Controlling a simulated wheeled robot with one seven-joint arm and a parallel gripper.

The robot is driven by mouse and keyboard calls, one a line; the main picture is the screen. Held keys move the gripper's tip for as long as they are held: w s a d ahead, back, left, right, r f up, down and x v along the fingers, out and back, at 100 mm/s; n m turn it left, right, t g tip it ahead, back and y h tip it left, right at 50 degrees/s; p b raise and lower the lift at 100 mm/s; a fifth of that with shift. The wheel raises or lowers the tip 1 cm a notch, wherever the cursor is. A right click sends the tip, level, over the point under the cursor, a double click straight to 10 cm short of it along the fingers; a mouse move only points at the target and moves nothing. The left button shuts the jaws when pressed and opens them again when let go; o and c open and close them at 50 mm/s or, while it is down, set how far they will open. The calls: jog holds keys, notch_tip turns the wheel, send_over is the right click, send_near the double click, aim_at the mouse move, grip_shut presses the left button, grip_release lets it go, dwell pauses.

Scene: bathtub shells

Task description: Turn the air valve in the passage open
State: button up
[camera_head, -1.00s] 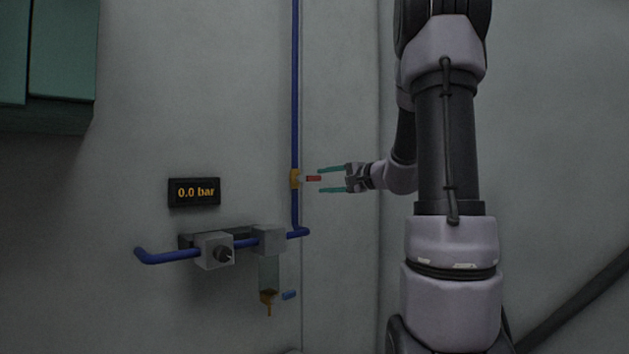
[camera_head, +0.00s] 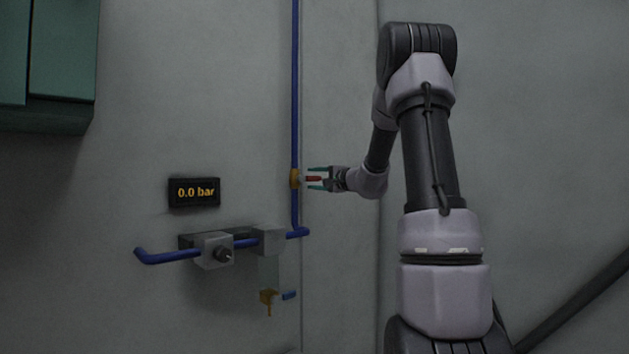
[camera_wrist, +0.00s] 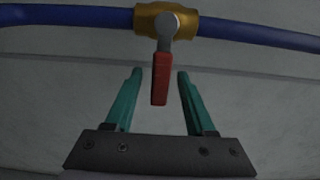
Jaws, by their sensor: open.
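The air valve (camera_head: 295,179) is a brass body on the vertical blue pipe, with a red lever handle (camera_head: 314,179) that sticks out to the right, across the pipe. In the wrist view the brass valve body (camera_wrist: 166,20) is at the top and the red handle (camera_wrist: 160,80) points down towards my gripper. My gripper (camera_head: 318,179) is open, its teal fingers on either side of the handle; in the wrist view the fingertips (camera_wrist: 160,74) flank the handle's end with a gap on both sides. The fingers do not appear to touch it.
A green cabinet (camera_head: 62,55) hangs at upper left. The wall right of the valve is bare.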

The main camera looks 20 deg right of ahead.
grip_shut()
dwell(1.5)
